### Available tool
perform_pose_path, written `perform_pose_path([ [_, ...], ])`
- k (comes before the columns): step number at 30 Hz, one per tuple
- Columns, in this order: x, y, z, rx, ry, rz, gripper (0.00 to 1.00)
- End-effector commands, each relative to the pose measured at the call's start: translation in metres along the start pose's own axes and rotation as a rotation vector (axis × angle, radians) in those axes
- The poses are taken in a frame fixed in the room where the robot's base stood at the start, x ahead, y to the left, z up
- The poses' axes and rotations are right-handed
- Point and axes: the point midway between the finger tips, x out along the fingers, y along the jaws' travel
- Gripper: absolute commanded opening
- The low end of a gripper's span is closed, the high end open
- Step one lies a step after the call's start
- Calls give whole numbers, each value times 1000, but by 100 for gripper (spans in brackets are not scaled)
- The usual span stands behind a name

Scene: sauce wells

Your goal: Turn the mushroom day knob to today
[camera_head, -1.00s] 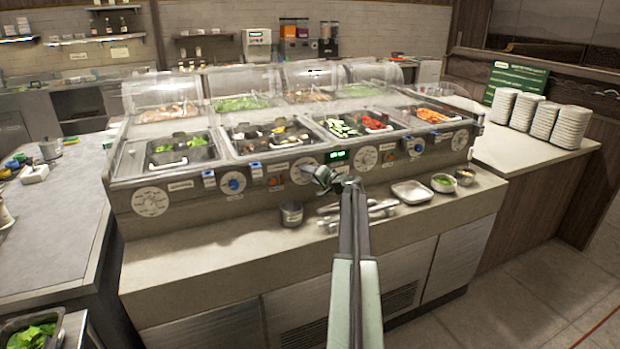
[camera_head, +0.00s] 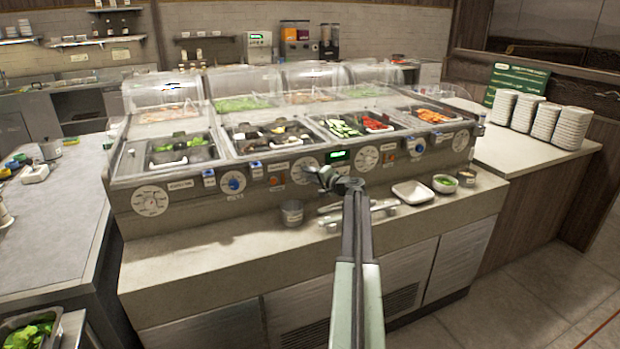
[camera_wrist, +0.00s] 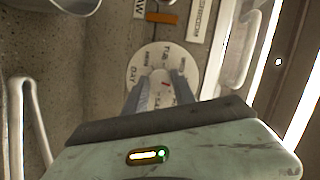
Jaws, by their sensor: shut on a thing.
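The day dial (camera_wrist: 140,66) is a round white plate with day names around its edge, TUE among them, and a small red mark. It is on the sloped front panel of the salad counter. In the head view, my gripper (camera_head: 322,178) is at the white dial (camera_head: 301,170) and covers part of it. In the wrist view, my gripper (camera_wrist: 160,82) has its two fingers on either side of the dial's middle, shut on the knob there. The fingers mostly hide the knob, so its pointing direction is unclear.
Other white dials (camera_head: 151,201) and blue knobs (camera_head: 233,182) line the panel. A metal cup (camera_head: 292,213), tongs (camera_head: 370,211), a tray (camera_head: 412,192) and a green-filled bowl (camera_head: 445,183) are on the ledge below. Plate stacks (camera_head: 547,121) stand at right.

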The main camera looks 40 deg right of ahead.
Motion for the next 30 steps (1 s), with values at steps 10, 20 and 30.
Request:
perform_pose_path([
  [10,0,7,0,306,-15,-98,0],
  [20,0,8,2,604,-32,-196,0],
  [30,0,9,2,907,-47,-295,0],
])
